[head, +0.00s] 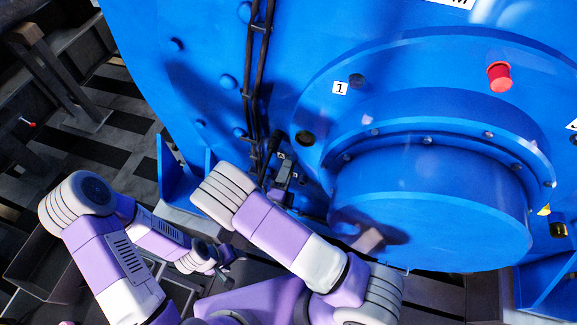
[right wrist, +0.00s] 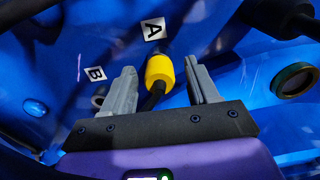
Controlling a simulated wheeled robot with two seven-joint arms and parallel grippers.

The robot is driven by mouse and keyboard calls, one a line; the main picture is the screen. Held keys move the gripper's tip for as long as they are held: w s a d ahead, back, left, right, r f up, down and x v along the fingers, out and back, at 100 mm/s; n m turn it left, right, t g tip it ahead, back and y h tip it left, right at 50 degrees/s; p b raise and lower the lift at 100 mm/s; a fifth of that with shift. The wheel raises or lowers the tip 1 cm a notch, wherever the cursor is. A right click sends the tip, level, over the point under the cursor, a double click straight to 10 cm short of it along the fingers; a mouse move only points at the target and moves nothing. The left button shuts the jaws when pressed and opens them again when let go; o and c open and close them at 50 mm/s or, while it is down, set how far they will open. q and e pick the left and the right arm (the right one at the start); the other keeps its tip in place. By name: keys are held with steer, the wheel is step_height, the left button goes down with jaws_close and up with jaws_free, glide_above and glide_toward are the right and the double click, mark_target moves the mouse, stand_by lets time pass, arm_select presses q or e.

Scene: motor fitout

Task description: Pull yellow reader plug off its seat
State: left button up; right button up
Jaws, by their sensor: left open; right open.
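The yellow reader plug (right wrist: 160,71) shows in the right wrist view, with a black cable running from its lower end. Its far end meets a dark fitting beside the label A (right wrist: 153,29). My right gripper (right wrist: 159,66) is open, with one finger on each side of the plug and visible gaps between. In the head view my right gripper (head: 284,172) is small and dark by the cables, and I cannot make out the plug there. My left gripper (head: 218,260) is open and empty, low in the head view, well away from the plug.
The large blue motor housing (head: 430,215) fills the right of the head view. Black cables (head: 256,80) run down it beside my right gripper. A label B (right wrist: 95,73) and a round port (right wrist: 294,80) flank the plug. A red knob (head: 499,77) sits upper right.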

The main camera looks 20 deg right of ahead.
stand_by(0.6)
jaws_close()
stand_by(0.3)
steer(key=p+v, duration=0.1)
steer(key=v, duration=0.5)
stand_by(1.1)
steer(key=shift+a, duration=0.1)
